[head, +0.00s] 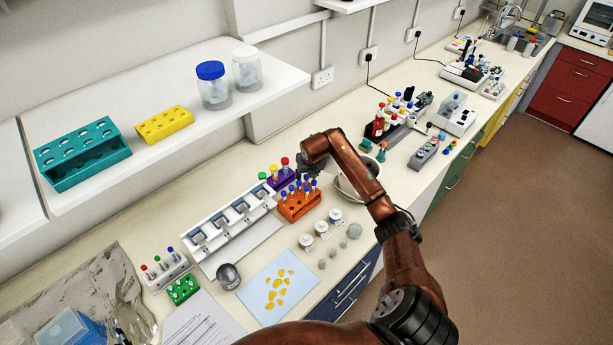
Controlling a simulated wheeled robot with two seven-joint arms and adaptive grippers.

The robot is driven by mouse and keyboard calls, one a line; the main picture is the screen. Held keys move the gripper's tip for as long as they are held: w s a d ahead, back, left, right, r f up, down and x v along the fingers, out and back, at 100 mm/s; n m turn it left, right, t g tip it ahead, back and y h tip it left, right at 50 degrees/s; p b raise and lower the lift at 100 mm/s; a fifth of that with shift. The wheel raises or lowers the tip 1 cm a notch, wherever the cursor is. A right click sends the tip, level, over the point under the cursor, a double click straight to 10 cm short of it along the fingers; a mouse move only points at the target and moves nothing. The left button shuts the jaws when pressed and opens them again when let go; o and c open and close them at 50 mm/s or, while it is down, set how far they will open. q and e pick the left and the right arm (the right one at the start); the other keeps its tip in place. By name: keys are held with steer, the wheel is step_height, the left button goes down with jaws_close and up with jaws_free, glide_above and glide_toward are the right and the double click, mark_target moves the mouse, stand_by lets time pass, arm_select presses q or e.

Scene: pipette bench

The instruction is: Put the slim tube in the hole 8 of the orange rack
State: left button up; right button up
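The orange rack (299,207) stands on the bench near the middle of the head view, with several blue-capped tubes (291,189) upright in it. Its hole numbers are too small to read. My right gripper (311,172) is over the back right part of this rack, pointing down. Its dark fingers are small and partly hidden by my arm, so I cannot tell whether they are open or hold a tube. I cannot single out the slim tube. My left gripper is not in view.
A purple rack (284,182) with tubes stands close behind the orange rack. A white multi-slot device (228,231) is to the left. White jars (321,229) stand in front, and a bowl (346,188) sits right, partly behind my arm. A shelf (150,153) overhangs the left.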

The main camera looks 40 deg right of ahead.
steer(key=v, duration=1.1)
steer(key=shift+r, duration=0.2)
steer(key=shift+a, duration=0.15)
